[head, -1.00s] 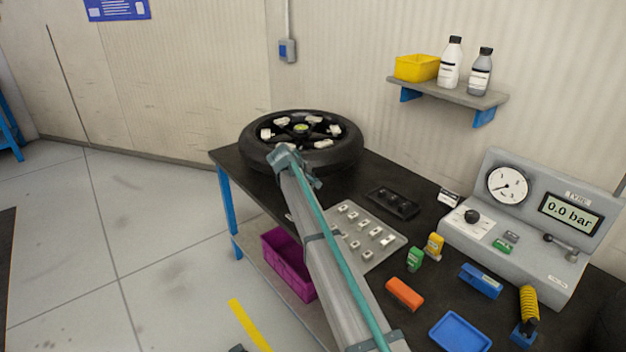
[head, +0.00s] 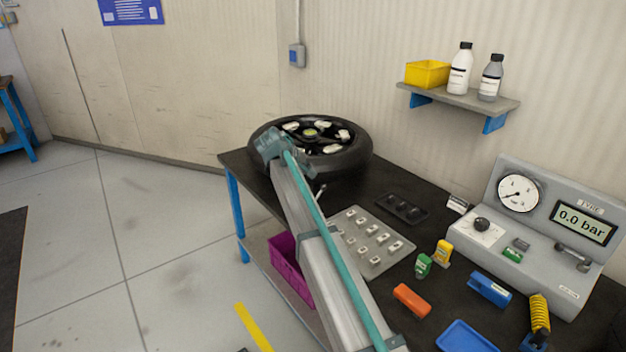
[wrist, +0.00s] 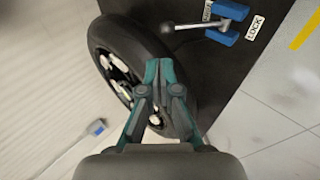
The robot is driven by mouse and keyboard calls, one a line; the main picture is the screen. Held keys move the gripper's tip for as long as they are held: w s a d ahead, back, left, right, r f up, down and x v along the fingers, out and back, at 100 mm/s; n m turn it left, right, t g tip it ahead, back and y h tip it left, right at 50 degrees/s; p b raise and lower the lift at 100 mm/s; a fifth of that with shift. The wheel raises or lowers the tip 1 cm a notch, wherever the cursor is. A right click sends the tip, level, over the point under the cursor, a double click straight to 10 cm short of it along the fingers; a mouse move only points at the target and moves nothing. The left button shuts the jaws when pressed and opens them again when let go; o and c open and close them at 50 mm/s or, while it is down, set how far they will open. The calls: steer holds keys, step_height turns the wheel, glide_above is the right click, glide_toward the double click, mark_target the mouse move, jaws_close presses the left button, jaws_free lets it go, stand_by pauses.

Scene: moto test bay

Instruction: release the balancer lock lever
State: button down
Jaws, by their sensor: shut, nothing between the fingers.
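In the wrist view, the lock lever (wrist: 190,26) is a metal rod with a dark ball knob at its left end. Its right end meets a blue mount (wrist: 228,22). A LOCK label (wrist: 256,26) lies right of the mount; another label above the rod is only partly readable. My gripper (wrist: 160,70) is shut and empty, over the edge of the black-tyred wheel, below and apart from the knob. In the head view my gripper (head: 270,146) is at the wheel's left front edge. There my arm hides most of the lever area.
The wheel (head: 350,160) lies flat on the dark bench (head: 345,190). A grey tray of small weights (head: 350,252), a black holder (head: 403,208) and several coloured blocks sit right of my arm. A grey pressure console (head: 500,240) stands farther right.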

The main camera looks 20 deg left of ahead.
steer(key=shift+v, duration=1)
steer(key=shift+r, duration=0.1)
